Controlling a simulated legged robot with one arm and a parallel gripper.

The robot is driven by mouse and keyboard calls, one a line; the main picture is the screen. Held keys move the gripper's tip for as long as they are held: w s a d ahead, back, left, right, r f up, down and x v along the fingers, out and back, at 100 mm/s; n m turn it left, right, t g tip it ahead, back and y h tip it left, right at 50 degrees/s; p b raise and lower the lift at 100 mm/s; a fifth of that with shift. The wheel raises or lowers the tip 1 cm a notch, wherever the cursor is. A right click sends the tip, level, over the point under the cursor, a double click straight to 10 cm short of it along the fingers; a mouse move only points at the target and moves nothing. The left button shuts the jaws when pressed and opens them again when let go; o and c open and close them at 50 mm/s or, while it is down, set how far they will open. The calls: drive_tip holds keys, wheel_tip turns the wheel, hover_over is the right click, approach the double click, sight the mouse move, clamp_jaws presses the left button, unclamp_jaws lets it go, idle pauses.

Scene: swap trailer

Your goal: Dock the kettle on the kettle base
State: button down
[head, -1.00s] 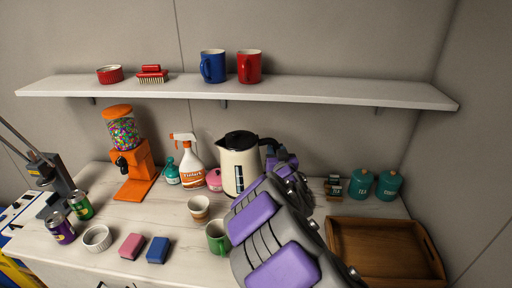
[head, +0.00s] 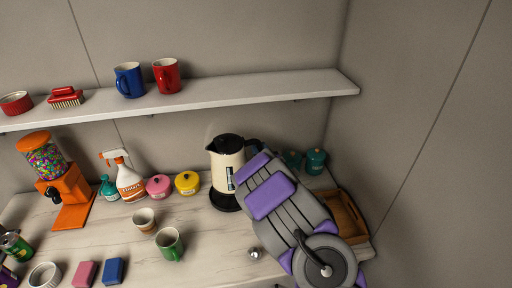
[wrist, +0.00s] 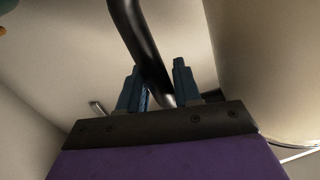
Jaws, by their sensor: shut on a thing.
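The cream kettle (head: 226,166) with a black lid stands upright at the back of the counter in the head view. A black round kettle base (head: 224,201) shows directly under it; I cannot tell whether the kettle is fully seated or slightly above. In the wrist view, my gripper (wrist: 157,68) is shut on the black kettle handle (wrist: 128,22), which passes between its two blue fingers. The cream kettle body (wrist: 275,65) fills the right side there. In the head view my arm hides the fingers and part of the handle.
A yellow pot (head: 187,183), pink pot (head: 158,187) and spray bottle (head: 129,181) stand left of the kettle. A green mug (head: 169,244) and another cup (head: 144,220) are in front. A wooden tray (head: 345,217) lies right. The shelf (head: 220,97) runs above.

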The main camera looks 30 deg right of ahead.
drive_tip(key=shift+a+f, duration=0.15)
drive_tip(key=shift+a, duration=0.45)
drive_tip(key=shift+a+f+b, duration=0.15)
drive_tip(key=shift+f+b, duration=0.15)
drive_tip(key=shift+b, duration=0.15)
drive_tip(key=shift+f+b, duration=0.35)
drive_tip(key=shift+f, duration=0.35)
drive_tip(key=shift+d+f+b, duration=0.55)
drive_tip(key=shift+d+f, duration=0.2)
drive_tip(key=shift+f, duration=0.5)
drive_tip(key=shift+a, duration=0.65)
drive_tip(key=shift+d, duration=0.15)
